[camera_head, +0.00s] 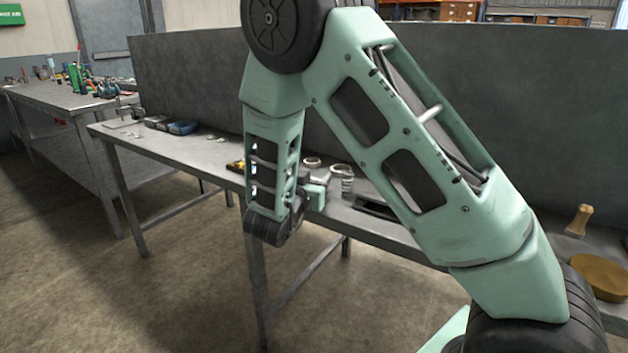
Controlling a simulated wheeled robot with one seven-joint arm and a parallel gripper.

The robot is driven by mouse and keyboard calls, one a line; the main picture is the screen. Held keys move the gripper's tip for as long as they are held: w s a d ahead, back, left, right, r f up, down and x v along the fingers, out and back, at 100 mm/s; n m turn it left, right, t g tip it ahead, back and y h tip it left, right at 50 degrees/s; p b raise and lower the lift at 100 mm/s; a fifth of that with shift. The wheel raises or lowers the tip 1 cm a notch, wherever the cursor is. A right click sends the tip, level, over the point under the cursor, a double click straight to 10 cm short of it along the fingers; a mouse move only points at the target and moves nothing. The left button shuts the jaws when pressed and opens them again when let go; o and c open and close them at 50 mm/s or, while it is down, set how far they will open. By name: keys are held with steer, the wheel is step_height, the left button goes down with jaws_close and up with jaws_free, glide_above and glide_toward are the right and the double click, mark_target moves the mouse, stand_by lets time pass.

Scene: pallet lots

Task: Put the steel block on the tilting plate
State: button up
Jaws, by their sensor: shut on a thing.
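My gripper (318,190) is over the grey workbench (215,150), near its front edge, partly covered by my own wrist. It is shut on a small grey thing (322,175), taken to be the steel block; only a little of it shows and its shape is unclear. A shiny metal cylinder (347,184) stands just to the right of the gripper. A dark flat piece (375,208) lies further right, partly behind my arm. I cannot tell whether it is the tilting plate; no other plate is clearly recognisable as it.
A pale ring (312,162) and a yellow-black item (236,166) lie near the gripper. Blue and dark boxes (182,127) lie at the bench's left. A wooden-handled tool (579,220) and a round brown disc (602,274) are at right. A grey panel (190,75) stands behind.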

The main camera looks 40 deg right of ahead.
steer(key=shift+f, duration=0.15)
steer(key=o, duration=1.2)
steer(key=shift+o, duration=0.2)
steer(key=shift+f+b, duration=0.1)
steer(key=shift+b, duration=0.2)
